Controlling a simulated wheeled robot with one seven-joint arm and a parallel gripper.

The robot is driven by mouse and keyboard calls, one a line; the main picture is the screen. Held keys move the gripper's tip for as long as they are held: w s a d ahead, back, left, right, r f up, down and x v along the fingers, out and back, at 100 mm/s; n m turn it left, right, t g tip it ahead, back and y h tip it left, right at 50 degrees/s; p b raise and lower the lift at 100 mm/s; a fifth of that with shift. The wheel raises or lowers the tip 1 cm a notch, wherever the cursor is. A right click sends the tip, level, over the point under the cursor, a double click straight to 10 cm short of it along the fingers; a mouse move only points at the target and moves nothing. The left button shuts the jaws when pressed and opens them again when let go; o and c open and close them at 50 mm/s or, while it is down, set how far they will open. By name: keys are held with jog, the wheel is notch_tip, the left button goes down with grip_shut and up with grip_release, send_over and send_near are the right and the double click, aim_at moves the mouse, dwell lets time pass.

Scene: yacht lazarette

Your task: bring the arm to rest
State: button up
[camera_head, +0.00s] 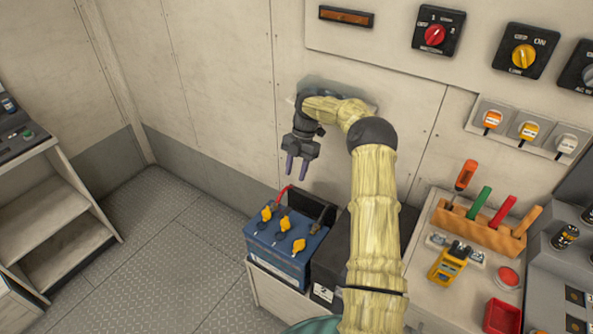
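My arm (374,220) reaches up from the bottom of the head view and bends left near the back wall. It wears a pale yellow sleeve with a dark joint. My gripper (297,169) hangs from its end with the fingers pointing down. The two dark purple fingers are apart, with nothing visible between them. The gripper is above and behind the blue battery (280,251), apart from it.
A black box (332,262) stands right of the battery, partly behind my arm. The right bench holds a wooden tool rack (480,231), a yellow device (447,267) and a red tray (502,316). Shelves (58,215) stand left. The floor (165,240) between is clear.

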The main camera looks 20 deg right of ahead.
jog(key=shift+a, duration=0.1)
dwell(0.3)
jog(key=s+a+r+m+t+h, duration=0.25)
jog(key=s+a+r+m, duration=0.45)
jog(key=s+a+m, duration=0.35)
jog(key=s+a+r+m+t+p, duration=0.1)
jog(key=s+r+m, duration=0.3)
jog(key=s+m, duration=1)
jog(key=s+t, duration=0.1)
jog(key=s, duration=0.4)
jog(key=shift+a+m+h, duration=0.15)
jog(key=shift+m+h, duration=0.2)
jog(key=shift+t, duration=0.25)
